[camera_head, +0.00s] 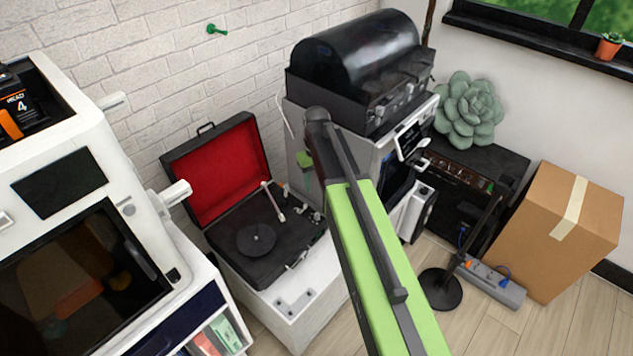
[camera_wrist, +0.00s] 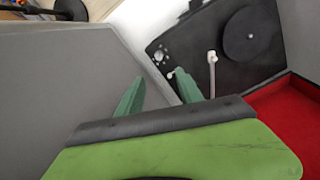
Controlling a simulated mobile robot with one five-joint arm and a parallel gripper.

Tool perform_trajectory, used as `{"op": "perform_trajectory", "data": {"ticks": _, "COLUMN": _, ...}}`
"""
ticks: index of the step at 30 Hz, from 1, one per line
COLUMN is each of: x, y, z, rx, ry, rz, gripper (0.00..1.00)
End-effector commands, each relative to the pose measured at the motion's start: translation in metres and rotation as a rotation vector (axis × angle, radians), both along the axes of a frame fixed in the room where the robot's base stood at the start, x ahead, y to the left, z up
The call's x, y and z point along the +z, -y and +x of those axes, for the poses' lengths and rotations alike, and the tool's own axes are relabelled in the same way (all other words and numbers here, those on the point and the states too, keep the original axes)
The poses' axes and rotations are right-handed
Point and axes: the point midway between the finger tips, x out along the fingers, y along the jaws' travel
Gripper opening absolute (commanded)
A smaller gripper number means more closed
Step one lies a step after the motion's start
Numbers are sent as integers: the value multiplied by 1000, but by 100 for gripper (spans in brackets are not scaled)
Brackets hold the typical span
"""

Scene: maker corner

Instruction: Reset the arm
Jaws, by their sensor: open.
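My arm (camera_head: 375,250) is bright green with dark edges. In the head view it rises from the bottom to a dark joint in front of the machine with the black domed top. My gripper (camera_wrist: 158,92) shows two dark green fingers in the wrist view. They are apart with nothing between them. A small green part of the gripper (camera_head: 305,160) shows left of the arm in the head view; the rest is hidden. The open record player (camera_head: 290,245), with a red-lined lid, stands on a white cabinet close by, and it also shows in the wrist view (camera_wrist: 200,40).
The domed machine (camera_head: 400,95) stands close behind the arm. A white machine (camera_head: 90,140) is at the left. A cardboard box (camera_head: 540,230), a black stand (camera_head: 441,289) and a power strip (camera_head: 495,283) are on the floor at the right. Some wooden floor is clear at the lower right.

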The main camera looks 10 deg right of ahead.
Motion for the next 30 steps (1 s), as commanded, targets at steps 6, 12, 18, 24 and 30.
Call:
{"op": "perform_trajectory", "data": {"ticks": 6, "x": 20, "y": 0, "z": 0, "rx": 0, "ry": 0, "rz": 0, "gripper": 43}}
{"op": "perform_trajectory", "data": {"ticks": 12, "x": 18, "y": 0, "z": 0, "rx": 0, "ry": 0, "rz": 0, "gripper": 43}}
{"op": "perform_trajectory", "data": {"ticks": 18, "x": 48, "y": 0, "z": -11, "rx": 0, "ry": 0, "rz": 0, "gripper": 43}}
{"op": "perform_trajectory", "data": {"ticks": 24, "x": 85, "y": 0, "z": -87, "rx": -55, "ry": 0, "rz": 0, "gripper": 43}}
{"op": "perform_trajectory", "data": {"ticks": 30, "x": 90, "y": 0, "z": -146, "rx": -179, "ry": 0, "rz": -1, "gripper": 43}}
